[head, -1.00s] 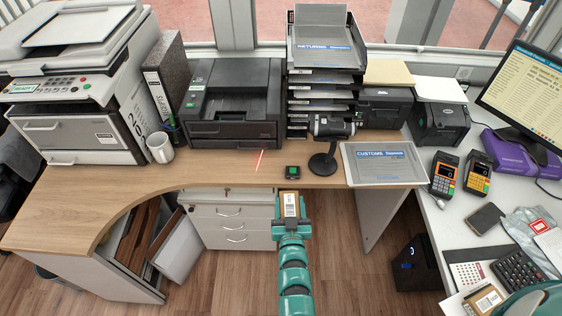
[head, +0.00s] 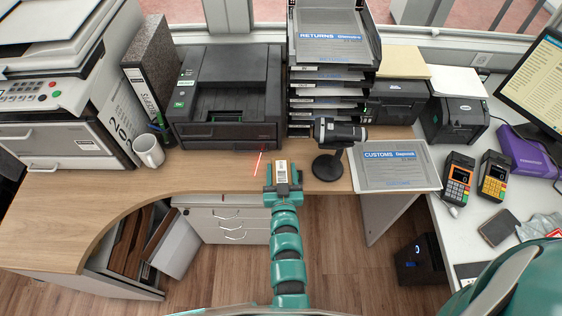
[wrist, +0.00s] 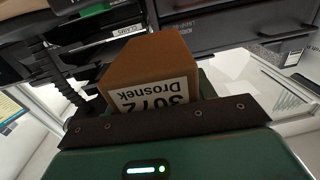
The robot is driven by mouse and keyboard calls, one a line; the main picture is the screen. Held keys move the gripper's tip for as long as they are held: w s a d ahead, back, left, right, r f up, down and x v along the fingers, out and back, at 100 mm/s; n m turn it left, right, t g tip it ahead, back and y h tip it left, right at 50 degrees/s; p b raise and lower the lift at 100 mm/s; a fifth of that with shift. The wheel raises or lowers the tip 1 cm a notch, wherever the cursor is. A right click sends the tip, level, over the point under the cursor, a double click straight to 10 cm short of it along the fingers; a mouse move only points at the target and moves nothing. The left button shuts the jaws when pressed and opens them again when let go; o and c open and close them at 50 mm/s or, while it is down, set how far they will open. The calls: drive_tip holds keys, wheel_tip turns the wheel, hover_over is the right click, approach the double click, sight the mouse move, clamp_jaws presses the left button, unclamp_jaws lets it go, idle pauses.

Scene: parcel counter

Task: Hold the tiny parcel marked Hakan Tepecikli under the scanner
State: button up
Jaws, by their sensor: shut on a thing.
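My gripper (head: 283,187) is shut on a tiny brown parcel (head: 281,172) with a white label, near the front edge of the desk. In the wrist view the parcel (wrist: 152,62) stands out beyond the dark jaw edge. Its label appears upside down and seems to read "3072 Drosnek"; the rest is hidden, and I see no name Hakan Tepecikli. The black scanner (head: 340,131) stands on a round base to the right of my gripper. A thin red line (head: 258,162) shows to the left of the parcel, apart from it in the picture.
A black printer (head: 228,95) and a stack of trays (head: 330,85) stand behind. The desk (head: 215,168) is clear between mug and gripper.

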drive_tip(key=shift+w+r, duration=0.1)
drive_tip(key=shift+w, duration=0.05)
drive_tip(key=shift+w+d+b, duration=0.25)
drive_tip(key=shift+w+b, duration=0.65)
drive_tip(key=shift+w, duration=1.1)
drive_tip(key=shift+w+d+b, duration=0.2)
drive_tip(key=shift+w+b, duration=0.7)
drive_tip(key=shift+w, duration=1.1)
